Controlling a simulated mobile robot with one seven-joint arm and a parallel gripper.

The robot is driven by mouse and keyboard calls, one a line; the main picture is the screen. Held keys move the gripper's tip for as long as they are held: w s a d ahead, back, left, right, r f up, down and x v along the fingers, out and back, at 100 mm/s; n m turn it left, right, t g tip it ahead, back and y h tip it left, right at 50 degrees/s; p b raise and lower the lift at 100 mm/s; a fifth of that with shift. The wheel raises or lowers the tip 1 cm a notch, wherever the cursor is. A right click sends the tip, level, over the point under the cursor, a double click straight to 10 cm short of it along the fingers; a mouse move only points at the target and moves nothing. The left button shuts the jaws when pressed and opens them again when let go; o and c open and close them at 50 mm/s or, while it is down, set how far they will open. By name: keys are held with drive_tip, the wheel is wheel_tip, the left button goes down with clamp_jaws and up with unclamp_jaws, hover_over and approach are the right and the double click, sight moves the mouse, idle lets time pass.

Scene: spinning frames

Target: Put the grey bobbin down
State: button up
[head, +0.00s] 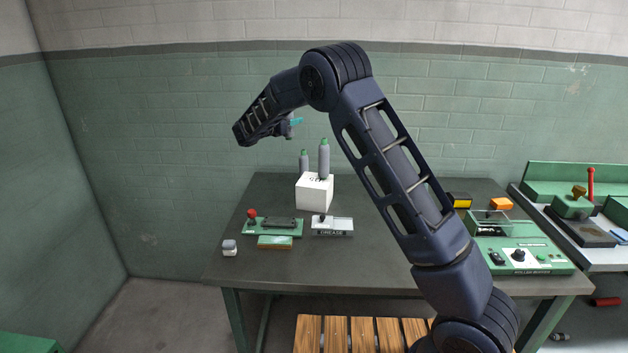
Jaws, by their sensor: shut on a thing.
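My gripper (292,126) is high above the back left of the workbench, up and left of the white block. It is seen small and partly behind my arm's end link, with a teal part at its right side. It is shut on a small grey thing, taken as the grey bobbin; its shape is mostly hidden. Below, one grey cylinder with a green top (324,162) stands upright at the white block (314,194). Another green-topped grey cylinder (303,162) stands at the block's back left; its foot is hidden. The held thing is apart from both.
The dark workbench (375,200) holds a green panel with a red knob (252,217), a GREASE plate (333,232), a small white-and-grey piece (230,249) and a green roller device (520,259). My arm crosses the right middle.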

drive_tip(key=s+d+r, duration=0.5)
drive_tip(key=s+d, duration=0.2)
hover_over(309, 183)
wheel_tip(309, 183, down, 20)
drive_tip(key=shift+d+f, duration=0.15)
idle(0.4)
drive_tip(key=o, duration=1)
drive_tip(key=shift+f, duration=0.1)
drive_tip(key=shift+s, duration=0.2)
drive_tip(key=v, duration=1.1)
drive_tip(key=shift+s, duration=0.4)
